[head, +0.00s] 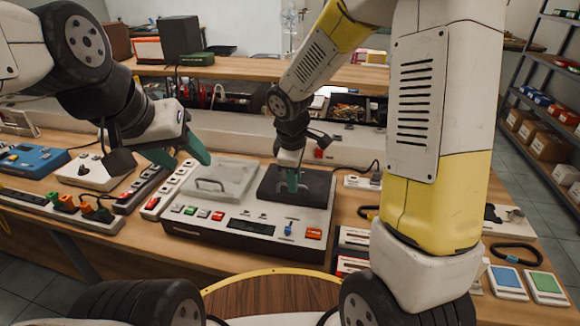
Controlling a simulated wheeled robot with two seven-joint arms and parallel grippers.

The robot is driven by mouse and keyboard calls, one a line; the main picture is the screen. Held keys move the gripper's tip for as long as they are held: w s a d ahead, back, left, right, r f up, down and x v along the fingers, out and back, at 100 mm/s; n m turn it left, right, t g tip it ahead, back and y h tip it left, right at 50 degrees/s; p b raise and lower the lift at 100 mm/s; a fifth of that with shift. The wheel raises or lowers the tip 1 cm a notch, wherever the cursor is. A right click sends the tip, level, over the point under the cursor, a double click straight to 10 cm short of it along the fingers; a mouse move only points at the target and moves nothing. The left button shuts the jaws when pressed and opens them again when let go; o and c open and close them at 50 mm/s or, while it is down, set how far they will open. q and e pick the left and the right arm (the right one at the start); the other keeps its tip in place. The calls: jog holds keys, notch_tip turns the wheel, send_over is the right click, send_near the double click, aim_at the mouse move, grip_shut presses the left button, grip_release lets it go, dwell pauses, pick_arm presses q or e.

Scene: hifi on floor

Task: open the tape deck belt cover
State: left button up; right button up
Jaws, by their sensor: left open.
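The tape deck (238,235) is a wide grey and black unit on the workbench. A pale translucent cover with a handle (218,178) lies flat on its left half. A dark panel (318,188) covers its right half. I cannot tell which one is the belt cover. My left gripper (184,158) is open and empty above the bench, left of the pale cover, with teal fingers spread apart.
Coloured buttons and a blue knob (288,228) line the deck's front. A white box (88,172) and a blue device (30,160) stand left. Small modules and a black loop (516,253) lie right. My right arm hides part of the bench.

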jog(key=shift+f, duration=0.25)
jog(key=shift+c, duration=0.2)
grip_shut()
dwell(1.1)
